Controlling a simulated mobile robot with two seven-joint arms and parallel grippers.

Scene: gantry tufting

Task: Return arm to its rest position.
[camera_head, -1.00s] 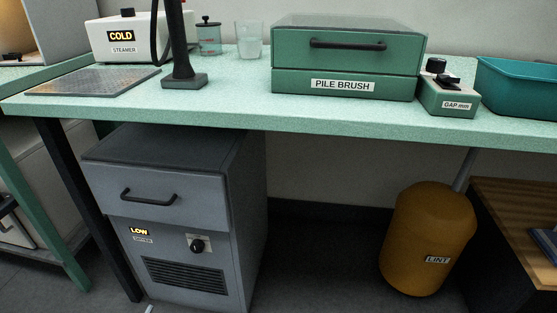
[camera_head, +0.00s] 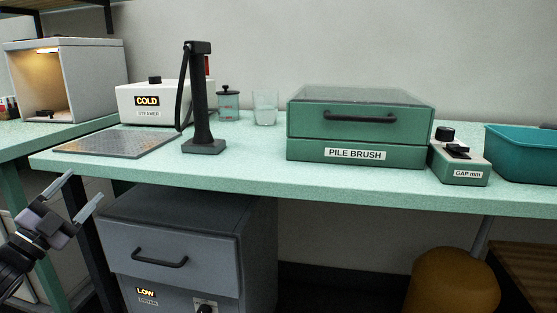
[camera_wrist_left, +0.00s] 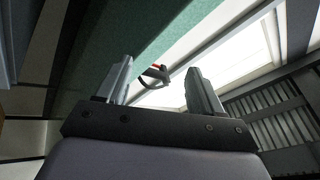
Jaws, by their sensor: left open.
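My left gripper (camera_head: 80,192) shows at the lower left of the head view, in front of the bench's front edge. Its two fingers are apart and nothing is between them. In the left wrist view the two fingers (camera_wrist_left: 158,85) stand spread, with the green bench edge (camera_wrist_left: 130,50) and a bright area beyond them. My right gripper is in neither view.
The green bench (camera_head: 240,175) carries a steamer (camera_head: 148,115), a black stand (camera_head: 203,110), a metal plate (camera_head: 115,142), a pile brush box (camera_head: 355,154), a gap gauge (camera_head: 460,165) and a teal bin (camera_head: 525,150). A grey cabinet (camera_head: 180,225) and yellow lint container (camera_head: 450,285) stand below.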

